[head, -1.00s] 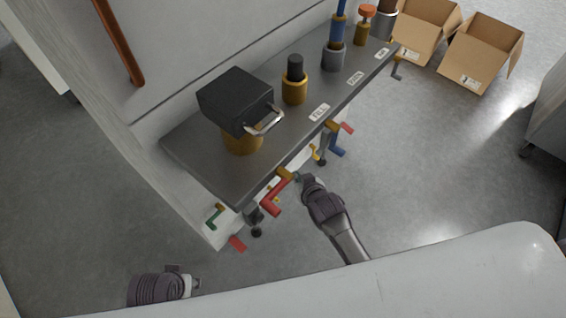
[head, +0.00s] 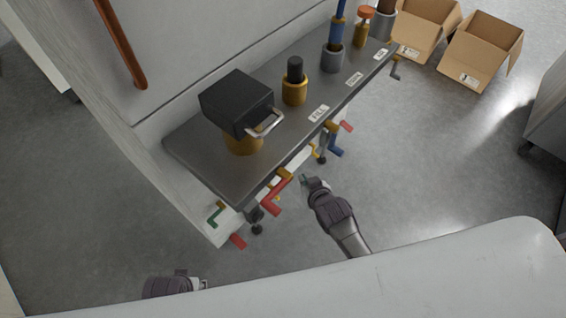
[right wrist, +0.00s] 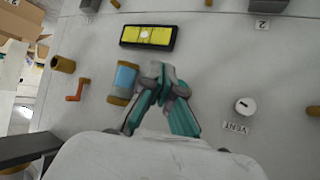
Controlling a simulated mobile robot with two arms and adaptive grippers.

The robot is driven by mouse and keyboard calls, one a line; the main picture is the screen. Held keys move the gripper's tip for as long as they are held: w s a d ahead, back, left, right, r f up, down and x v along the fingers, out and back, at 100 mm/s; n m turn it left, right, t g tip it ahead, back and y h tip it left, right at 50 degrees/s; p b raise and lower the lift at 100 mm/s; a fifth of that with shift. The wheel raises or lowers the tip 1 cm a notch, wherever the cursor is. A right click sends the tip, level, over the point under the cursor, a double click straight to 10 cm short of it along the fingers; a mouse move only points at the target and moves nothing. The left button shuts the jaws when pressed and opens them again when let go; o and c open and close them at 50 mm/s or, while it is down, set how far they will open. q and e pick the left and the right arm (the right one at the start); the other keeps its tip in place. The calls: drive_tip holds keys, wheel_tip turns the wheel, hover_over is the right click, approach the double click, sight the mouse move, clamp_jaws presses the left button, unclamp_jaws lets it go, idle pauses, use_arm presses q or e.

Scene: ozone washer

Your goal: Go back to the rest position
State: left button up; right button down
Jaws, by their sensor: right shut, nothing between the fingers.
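My right gripper (head: 305,182) is in front of the washer's shelf edge, beside the red-handled valve (head: 274,196) and apart from it. In the right wrist view its teal fingers (right wrist: 162,76) are shut with nothing between them, in front of a pale panel. My left gripper (head: 203,285) shows only in part at the bottom left of the head view, near the pale body edge. Its fingers are too small and hidden to read.
The dark shelf (head: 200,165) carries a black box (head: 235,101) and several fittings. In the right wrist view, the panel has a yellow-faced block (right wrist: 147,37) and an orange handle (right wrist: 76,90). Open cardboard boxes (head: 480,55) stand at the back right.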

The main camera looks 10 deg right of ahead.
idle(0.3)
use_arm(q)
drive_tip(key=s+a+f+p, duration=0.1)
drive_tip(key=s+f+p, duration=0.1)
drive_tip(key=s+p, duration=0.7)
drive_tip(key=s+a+f+g+p, duration=0.1)
drive_tip(key=s+a+f+p, duration=0.1)
drive_tip(key=s+p, duration=0.6)
drive_tip(key=shift+s+a+f+g+p, duration=0.15)
drive_tip(key=shift+s+f+g+p, duration=0.2)
drive_tip(key=shift+s+f, duration=0.5)
use_arm(e)
drive_tip(key=s+d+f+g, duration=0.2)
drive_tip(key=s+f+g, duration=0.1)
drive_tip(key=s, duration=1)
drive_tip(key=s+d+f+g+h, duration=0.1)
drive_tip(key=s+d+f+g, duration=0.2)
drive_tip(key=s, duration=1.1)
drive_tip(key=s+d+f+g, duration=0.2)
drive_tip(key=s+f, duration=0.3)
drive_tip(key=s, duration=0.9)
drive_tip(key=shift+s+d+f+n+g, duration=0.2)
drive_tip(key=shift+d+n+g, duration=0.2)
drive_tip(key=shift+g, duration=0.5)
use_arm(q)
drive_tip(key=shift+s+r, duration=0.15)
drive_tip(key=shift+r, duration=0.05)
use_arm(e)
drive_tip(key=shift+r, duration=0.1)
